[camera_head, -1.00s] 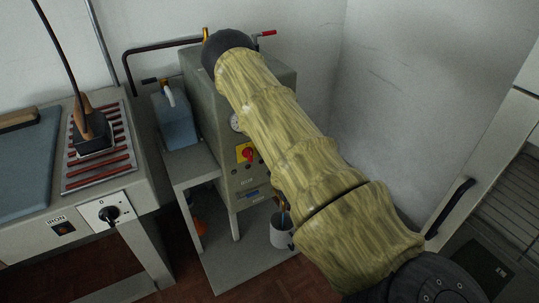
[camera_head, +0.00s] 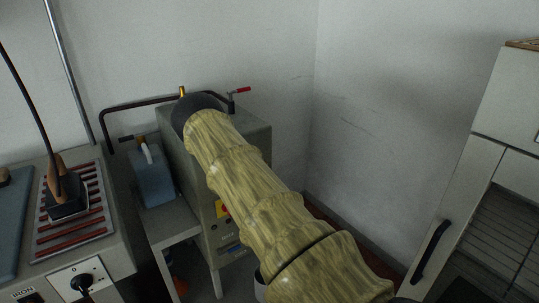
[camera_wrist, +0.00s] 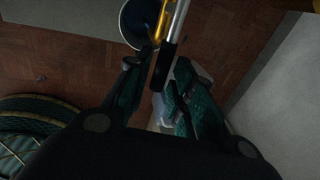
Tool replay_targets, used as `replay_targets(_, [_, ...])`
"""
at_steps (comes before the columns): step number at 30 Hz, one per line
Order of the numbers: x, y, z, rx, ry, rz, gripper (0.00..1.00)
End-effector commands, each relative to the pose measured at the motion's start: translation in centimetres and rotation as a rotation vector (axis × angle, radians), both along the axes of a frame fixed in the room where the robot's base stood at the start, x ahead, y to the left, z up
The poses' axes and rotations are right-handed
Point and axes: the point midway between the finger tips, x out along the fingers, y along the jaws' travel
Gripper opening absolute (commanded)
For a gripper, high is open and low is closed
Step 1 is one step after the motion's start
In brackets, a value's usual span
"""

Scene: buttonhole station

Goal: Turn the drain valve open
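In the wrist view, a lever with a silver shaft (camera_wrist: 177,22) and a black grip (camera_wrist: 164,67) reaches down from the top; I take it for the drain valve's handle. A brass pipe (camera_wrist: 161,20) runs beside it. My gripper (camera_wrist: 158,84) has its two dark green fingers apart, with the black grip between them. I cannot make out firm contact on either side. In the head view my arm hides the gripper and this lever.
A bucket (camera_wrist: 134,28) stands below the brass pipe; its edge shows in the head view (camera_head: 260,286). The grey boiler (camera_head: 185,165) carries a red-handled valve (camera_head: 239,92). A white cabinet (camera_head: 460,195) is at right.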

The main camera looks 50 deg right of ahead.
Motion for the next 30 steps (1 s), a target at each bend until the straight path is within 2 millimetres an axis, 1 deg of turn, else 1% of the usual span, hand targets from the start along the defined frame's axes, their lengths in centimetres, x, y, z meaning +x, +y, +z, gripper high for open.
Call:
replay_targets(5, [-0.1,0.1,0.3,0.002,0.002,0.001,0.24])
replay_targets(8, [0.0,0.3,1.1,0.002,0.002,0.002,0.24])
replay_targets(11, [0.2,0.6,2.5,0.001,0.0,0.002,0.24])
replay_targets(21, [0.5,1.7,8.5,0.0,0.0,0.001,0.24])
replay_targets(25, [0.7,2.0,10.2,0.0,-0.001,0.002,0.24])
replay_targets(30, [0.7,2.2,11.4,0.0,0.001,0.001,0.24])
